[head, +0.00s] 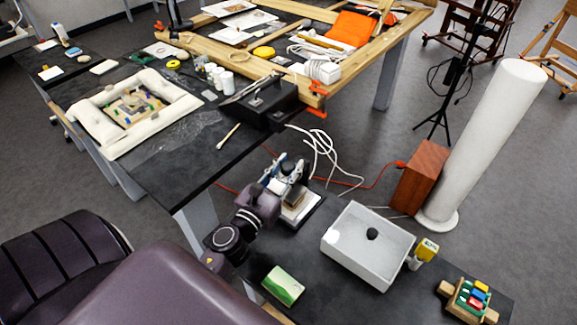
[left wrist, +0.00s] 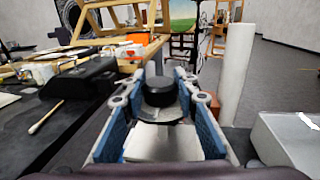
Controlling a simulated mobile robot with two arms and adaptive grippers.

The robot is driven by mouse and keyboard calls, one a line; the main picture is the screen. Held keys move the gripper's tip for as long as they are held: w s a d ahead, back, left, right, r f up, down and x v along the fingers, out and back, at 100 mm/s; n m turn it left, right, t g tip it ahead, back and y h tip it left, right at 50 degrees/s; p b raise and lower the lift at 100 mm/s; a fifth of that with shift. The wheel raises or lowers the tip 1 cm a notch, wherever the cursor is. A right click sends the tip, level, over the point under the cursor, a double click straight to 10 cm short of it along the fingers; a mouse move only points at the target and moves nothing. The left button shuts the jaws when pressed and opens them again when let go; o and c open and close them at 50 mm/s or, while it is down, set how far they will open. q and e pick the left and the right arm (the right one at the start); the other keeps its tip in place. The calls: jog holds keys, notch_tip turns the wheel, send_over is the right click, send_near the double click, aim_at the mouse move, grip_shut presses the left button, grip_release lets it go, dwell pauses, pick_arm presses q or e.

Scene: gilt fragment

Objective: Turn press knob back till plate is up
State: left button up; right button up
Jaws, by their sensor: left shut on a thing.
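The press (head: 300,206) stands on the dark table at the lower centre of the head view, with a pale base and a tan block low in it. My left gripper (head: 287,172) reaches over its top from the left. In the left wrist view its blue-padded fingers (left wrist: 160,105) stand on both sides of the black round knob (left wrist: 159,90), shut on it. A grey disc shows below the knob, and a pale flat surface lies nearer the camera. The plate's height cannot be told, as the gripper hides much of the press. My right gripper is not in view.
A white box (head: 350,262) with a dark lump stands right of the press. A green and white pack (head: 283,286) lies in front. A yellow-headed thing (head: 427,250) and a coloured block rack (head: 470,299) are further right. White cables (head: 322,148) hang behind the press.

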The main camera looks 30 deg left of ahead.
aim_at(285, 172)
pick_arm(q)
jog(key=o, duration=1.2)
jog(key=s, duration=0.7)
jog(key=shift+s+d, duration=0.3)
jog(key=shift+d, duration=0.05)
